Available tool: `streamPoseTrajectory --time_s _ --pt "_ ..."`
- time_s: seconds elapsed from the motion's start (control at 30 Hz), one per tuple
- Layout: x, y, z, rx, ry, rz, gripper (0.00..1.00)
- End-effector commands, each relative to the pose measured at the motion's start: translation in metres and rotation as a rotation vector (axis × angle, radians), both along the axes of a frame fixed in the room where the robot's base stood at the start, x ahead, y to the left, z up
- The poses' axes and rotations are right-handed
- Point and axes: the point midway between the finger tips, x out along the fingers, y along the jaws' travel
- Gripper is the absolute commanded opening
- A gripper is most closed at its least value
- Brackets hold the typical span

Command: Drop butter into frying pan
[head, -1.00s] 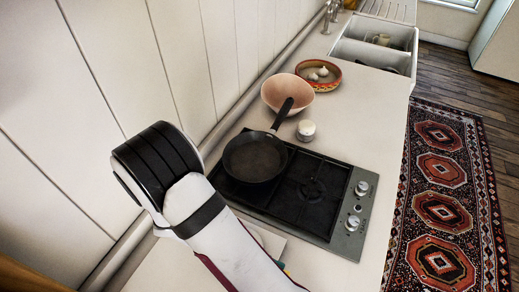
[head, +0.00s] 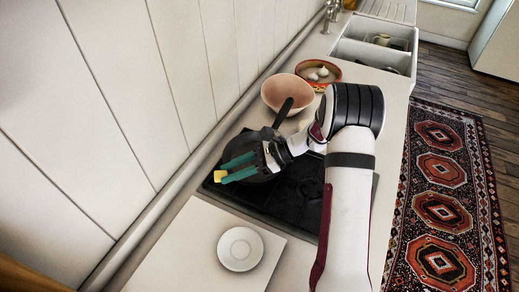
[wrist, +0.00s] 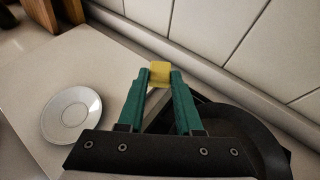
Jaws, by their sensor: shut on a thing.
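The butter (head: 219,176) is a small yellow block between the green fingertips of my gripper (head: 230,169). My gripper is shut on it; the wrist view shows the butter (wrist: 159,72) pinched at the tips. The frying pan (head: 262,168) is black and sits on the stove, partly hidden behind my gripper, its handle pointing to the back. In the wrist view the pan (wrist: 262,138) is at the lower right, beneath and beside the right finger. The butter is held past the pan's near left edge, not visibly over its inside.
A white saucer (head: 240,249) lies empty on a pale board (head: 196,248) in front of the stove (head: 300,195). Behind the pan stand a pink bowl (head: 275,93) and a patterned bowl (head: 329,83) with garlic. The wall runs close on the left.

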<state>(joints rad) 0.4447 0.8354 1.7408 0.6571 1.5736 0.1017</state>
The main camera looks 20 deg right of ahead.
Motion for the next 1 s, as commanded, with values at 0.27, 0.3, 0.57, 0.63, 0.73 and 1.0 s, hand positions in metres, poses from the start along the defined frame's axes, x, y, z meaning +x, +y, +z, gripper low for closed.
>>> streamPoseTrajectory --time_s 0.27,0.3,0.57,0.63,0.73,1.0 --pt "0.07 -0.104 0.047 -0.001 -0.004 -0.493 0.21" --pt "0.074 -0.113 0.051 -0.001 -0.004 -0.53 0.21" --pt "0.08 -0.129 0.039 0.001 0.003 -0.593 0.21" --pt "0.08 -0.129 0.027 0.001 0.003 -0.593 0.21" --pt "0.08 -0.129 0.013 0.0 0.003 -0.592 0.21" --pt "0.08 -0.129 -0.003 -0.002 0.0 -0.59 0.21"
